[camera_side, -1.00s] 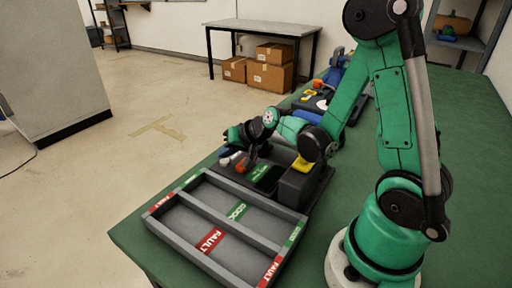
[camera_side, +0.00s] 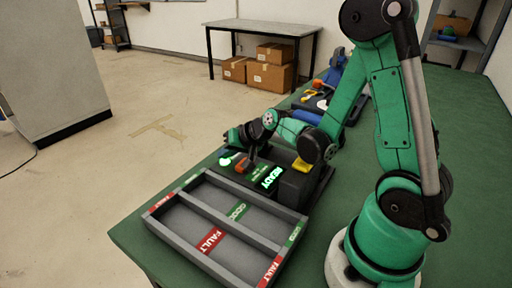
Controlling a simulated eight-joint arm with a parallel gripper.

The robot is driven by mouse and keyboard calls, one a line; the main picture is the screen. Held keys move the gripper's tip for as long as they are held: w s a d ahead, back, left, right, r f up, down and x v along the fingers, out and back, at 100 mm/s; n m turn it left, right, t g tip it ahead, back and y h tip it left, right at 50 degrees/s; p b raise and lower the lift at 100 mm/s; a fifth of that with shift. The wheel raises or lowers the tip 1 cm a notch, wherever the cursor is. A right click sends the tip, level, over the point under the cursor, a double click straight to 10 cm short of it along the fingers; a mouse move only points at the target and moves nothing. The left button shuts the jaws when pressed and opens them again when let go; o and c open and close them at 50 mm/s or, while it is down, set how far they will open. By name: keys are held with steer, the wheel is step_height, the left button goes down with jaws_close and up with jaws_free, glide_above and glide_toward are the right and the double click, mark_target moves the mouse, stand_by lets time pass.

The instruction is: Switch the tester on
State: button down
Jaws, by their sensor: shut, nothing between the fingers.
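The tester is a dark box (camera_side: 297,187) on the green table, just behind the grey tray. Its screen (camera_side: 268,177) is lit and reads READY in bright letters. A small light (camera_side: 227,160) at its left end glows green-white. My gripper (camera_side: 240,162) is shut and empty, pointing down over the tester's left part, close to an orange-red part (camera_side: 242,165). Whether the fingertips touch the tester cannot be told. A yellow part (camera_side: 302,165) sits at the tester's right rear.
A grey tray (camera_side: 172,228) with GOOD and FAULT labels lies in front of the tester. Tools and a dark case (camera_side: 312,103) stand farther back along the table. The table's right side (camera_side: 470,150) is clear.

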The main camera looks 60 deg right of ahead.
mark_target(227, 162)
steer(key=shift+r, duration=0.25)
steer(key=shift+r, duration=2.95)
steer(key=s+a+r+n+g+h, duration=0.1)
steer(key=s+a+r+n+g, duration=0.1)
steer(key=s+a+n, duration=0.5)
steer(key=s+r, duration=0.1)
steer(key=s, duration=0.1)
steer(key=shift+s+n, duration=0.35)
steer(key=shift+n, duration=0.05)
